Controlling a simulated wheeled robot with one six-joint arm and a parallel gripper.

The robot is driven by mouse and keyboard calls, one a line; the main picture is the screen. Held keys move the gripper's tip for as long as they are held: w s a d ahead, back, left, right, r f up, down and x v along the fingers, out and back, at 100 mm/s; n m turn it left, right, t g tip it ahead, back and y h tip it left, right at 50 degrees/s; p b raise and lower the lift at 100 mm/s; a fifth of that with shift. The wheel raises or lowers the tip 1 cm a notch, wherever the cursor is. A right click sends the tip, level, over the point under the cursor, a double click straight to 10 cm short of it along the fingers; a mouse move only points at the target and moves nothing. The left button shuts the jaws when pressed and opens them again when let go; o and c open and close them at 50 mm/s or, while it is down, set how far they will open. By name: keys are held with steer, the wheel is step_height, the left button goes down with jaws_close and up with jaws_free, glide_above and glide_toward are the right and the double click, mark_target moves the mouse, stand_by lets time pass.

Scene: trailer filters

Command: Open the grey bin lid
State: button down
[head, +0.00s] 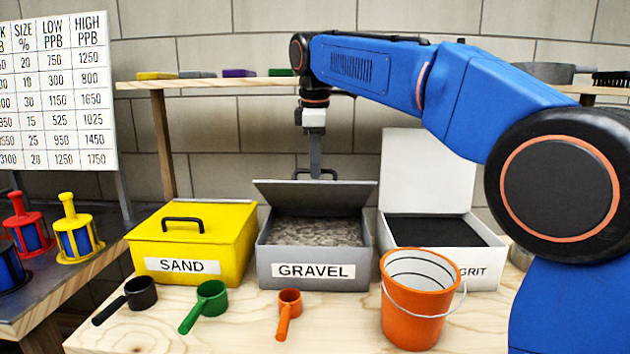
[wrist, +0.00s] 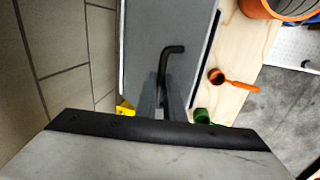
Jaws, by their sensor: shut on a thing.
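The grey bin (head: 313,252) labelled GRAVEL stands in the middle of the wooden bench, with gravel showing inside. My gripper (head: 316,172) is behind the raised lid, pointing down. In the wrist view my gripper (wrist: 167,100) is shut on the lid's black handle (wrist: 172,50). The fingertips are partly hidden behind the lid in the head view.
The closed yellow SAND bin (head: 237,240) is at left, the open white GRIT bin (head: 430,165) at right. An orange bucket (head: 410,320) and black, green (head: 205,303) and orange (head: 289,305) scoops stand in front. A shelf (head: 220,83) runs behind.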

steer(key=shift+w+r, duration=0.25)
steer(key=shift+w, duration=0.45)
steer(key=shift+w+r, duration=0.25)
steer(key=shift+w, duration=0.4)
steer(key=c, duration=1.8)
jaws_free()
steer(key=shift+w+f, duration=0.1)
steer(key=shift+w, duration=0.05)
steer(key=shift+c, duration=0.2)
steer(key=shift+s+r, duration=0.2)
steer(key=shift+s, duration=0.1)
